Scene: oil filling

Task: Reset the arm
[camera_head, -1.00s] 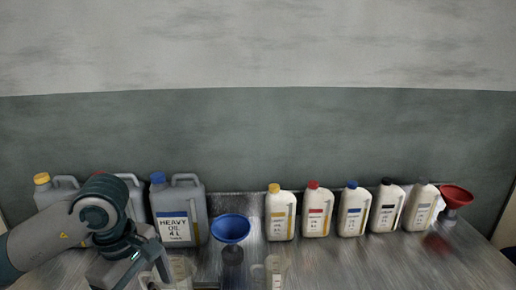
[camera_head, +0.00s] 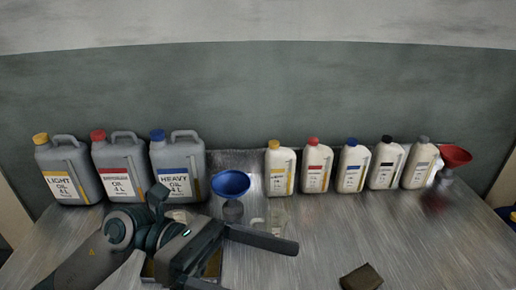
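My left arm comes in from the lower left, and its gripper (camera_head: 262,240) is low over the front of the table, in front of the large grey cans. One dark finger points right; I cannot make out the other finger clearly, and I see nothing held. Three large grey cans stand behind it: the light oil can (camera_head: 60,170) with a yellow cap, a red-capped can (camera_head: 120,165) and the blue-capped heavy oil can (camera_head: 178,168). A blue funnel (camera_head: 231,184) stands right of them. My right gripper is not in view.
Several small white bottles (camera_head: 315,165) stand in a row along the back. A red funnel (camera_head: 455,157) is at their right end. A clear beaker (camera_head: 276,214) is partly hidden near the gripper. A brown block (camera_head: 361,278) lies at the front. The table's right front is clear.

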